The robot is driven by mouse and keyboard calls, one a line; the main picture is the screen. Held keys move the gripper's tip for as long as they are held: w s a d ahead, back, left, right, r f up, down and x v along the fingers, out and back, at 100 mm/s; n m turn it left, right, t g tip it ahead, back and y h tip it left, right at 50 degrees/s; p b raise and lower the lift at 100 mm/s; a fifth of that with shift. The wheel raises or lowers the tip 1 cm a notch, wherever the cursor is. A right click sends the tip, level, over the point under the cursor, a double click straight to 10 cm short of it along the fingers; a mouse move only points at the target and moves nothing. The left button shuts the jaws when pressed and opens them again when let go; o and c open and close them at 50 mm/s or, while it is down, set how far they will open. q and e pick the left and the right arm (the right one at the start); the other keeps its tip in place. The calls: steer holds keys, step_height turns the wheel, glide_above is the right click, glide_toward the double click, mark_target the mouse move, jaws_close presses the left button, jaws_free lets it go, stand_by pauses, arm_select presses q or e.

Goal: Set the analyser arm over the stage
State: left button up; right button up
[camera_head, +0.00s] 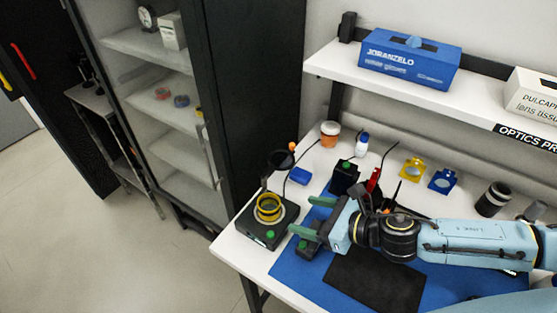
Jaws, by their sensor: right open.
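A black square base unit (262,236) with a green button stands at the left end of the bench. A yellow-ringed round part (269,208), which looks like the stage, sits on top of it. A dark disc (279,160) with a small orange knob (292,146) is just behind the unit; it looks like the analyser arm, not over the yellow ring. How it joins the unit is unclear. My right gripper (311,217) is open, its green fingers pointing left at the unit, to the right of the yellow ring and apart from it. My left gripper is out of view.
A blue mat (300,269) lies under my right arm, with a black cloth (372,279). A small blue block (300,176), an orange-banded jar (330,133), a white bottle (362,144), and yellow and blue mounts stand behind. A shelf (335,66) overhangs the back. A glass cabinet is left.

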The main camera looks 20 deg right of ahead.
steer(key=shift+c, duration=1)
steer(key=shift+w+a, duration=0.25)
steer(key=shift+a, duration=0.05)
steer(key=shift+c, duration=1.1)
steer(key=w+m+t, duration=0.1)
steer(key=w+r+m+t+h+b, duration=0.1)
steer(key=t, duration=0.1)
steer(key=w+r+t+b, duration=0.1)
steer(key=shift+w+a+m+h, duration=0.2)
steer(key=shift+w+m+h, duration=0.1)
steer(key=shift+m, duration=0.1)
steer(key=c, duration=0.3)
steer(key=m+t+h+b, duration=0.2)
steer(key=m+t+h, duration=0.1)
steer(key=m+h, duration=0.15)
glide_toward(294, 146)
steer(key=shift+n+h, duration=0.25)
steer(key=shift+n, duration=0.2)
steer(key=w, duration=0.2)
steer(key=w+p, duration=0.1)
steer(key=w, duration=0.2)
steer(key=w+a, duration=0.1)
steer(key=w, duration=0.2)
steer(key=shift+w+a, duration=0.1)
steer(key=shift+w, duration=0.1)
jaws_close()
